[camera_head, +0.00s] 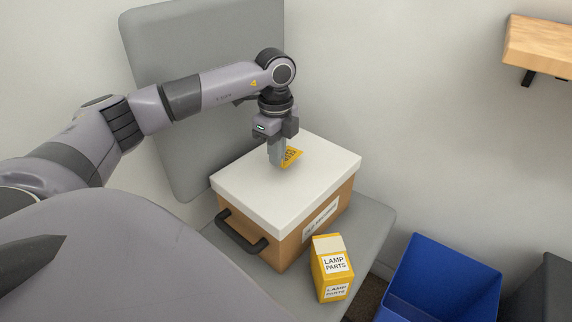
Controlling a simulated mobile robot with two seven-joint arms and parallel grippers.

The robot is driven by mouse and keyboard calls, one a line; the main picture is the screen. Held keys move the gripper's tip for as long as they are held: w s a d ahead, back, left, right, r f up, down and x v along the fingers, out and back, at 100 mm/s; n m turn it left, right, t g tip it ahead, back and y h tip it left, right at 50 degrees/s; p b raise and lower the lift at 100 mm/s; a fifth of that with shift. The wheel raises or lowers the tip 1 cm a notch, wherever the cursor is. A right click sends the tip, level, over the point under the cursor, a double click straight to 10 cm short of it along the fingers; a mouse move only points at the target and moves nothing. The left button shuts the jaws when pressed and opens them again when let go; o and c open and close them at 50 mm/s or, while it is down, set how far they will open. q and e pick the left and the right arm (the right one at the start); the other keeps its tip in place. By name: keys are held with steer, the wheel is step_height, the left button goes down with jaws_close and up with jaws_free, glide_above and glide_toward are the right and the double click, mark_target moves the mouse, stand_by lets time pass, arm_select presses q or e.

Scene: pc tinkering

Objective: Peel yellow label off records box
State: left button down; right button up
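The records box (265,200) is a brown carton with a white lid and a dark handle, resting on the grey seat of a chair. A yellow label (292,156) with dark print shows on the lid, beside my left gripper's fingers, which hide part of it. My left gripper (277,163) points down at the lid with its fingertips at the label's left edge. The fingers overlap in this view, so I cannot tell whether they grip the label. My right gripper is out of view.
A yellow lamp parts box (331,268) stands on the seat in front of the records box. A blue bin (440,275) stands at the lower right, with a dark grey bin (543,290) beside it. A wooden shelf (540,45) juts from the wall at upper right.

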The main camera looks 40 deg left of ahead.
arm_select(q)
steer(key=shift+r, duration=0.1)
step_height(320, 180, up, 5)
steer(key=p, duration=0.5)
steer(key=shift+d+f, duration=0.1)
steer(key=shift+f, duration=0.1)
